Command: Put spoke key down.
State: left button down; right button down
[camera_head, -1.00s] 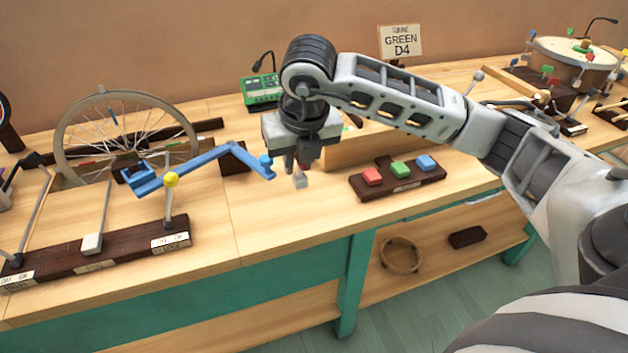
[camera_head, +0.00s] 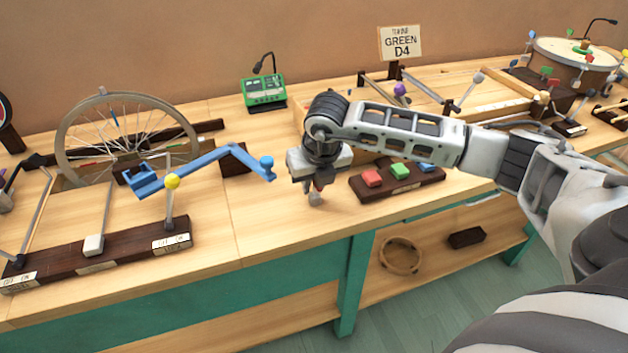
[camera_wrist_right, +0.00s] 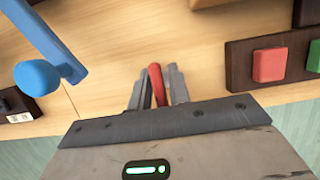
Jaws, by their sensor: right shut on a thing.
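My right gripper (camera_head: 315,196) is low over the bench top, just left of the block with the coloured buttons. In the right wrist view its fingers (camera_wrist_right: 158,88) are shut on a red piece (camera_wrist_right: 157,84), which I take to be the spoke key. Most of the key is hidden between the fingers. My left gripper is not in view.
The dark block with red, green and blue buttons (camera_head: 361,192) is close on the right. A blue crank arm (camera_head: 207,160) with a round knob reaches in from the left, beside the spoked wheel (camera_head: 66,140). Bare wood (camera_head: 270,215) lies between, near the front edge.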

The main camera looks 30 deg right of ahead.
jog(key=shift+f, duration=0.15)
jog(key=c, duration=1.3)
grip_release()
